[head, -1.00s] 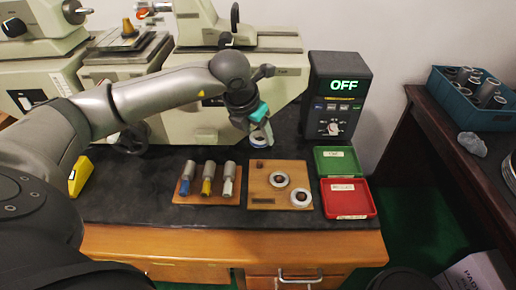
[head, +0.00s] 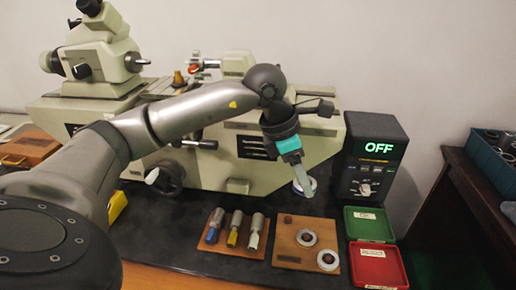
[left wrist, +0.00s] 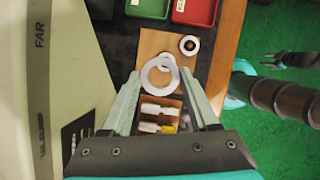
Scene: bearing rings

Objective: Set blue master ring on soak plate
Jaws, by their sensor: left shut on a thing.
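My left gripper (head: 297,172) points down over the back of the dark bench and is shut on a pale ring (head: 304,187) with a blue edge. In the left wrist view the ring (left wrist: 149,83) lies between the two fingertips. A wooden board (head: 289,252) lies in front of the held ring, with two pale rings (head: 306,238) (head: 327,261) and a small dark knob on it. I cannot tell which surface is the soak plate. What looks like my right gripper (left wrist: 272,61) shows small at the right of the left wrist view, its jaws unclear.
A rack with several coloured-handled gauges (head: 232,234) stands left of the board. A green tray (head: 369,223) and a red tray (head: 378,264) lie to its right. A black box reading OFF (head: 372,155) and a large pale machine (head: 235,150) stand behind.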

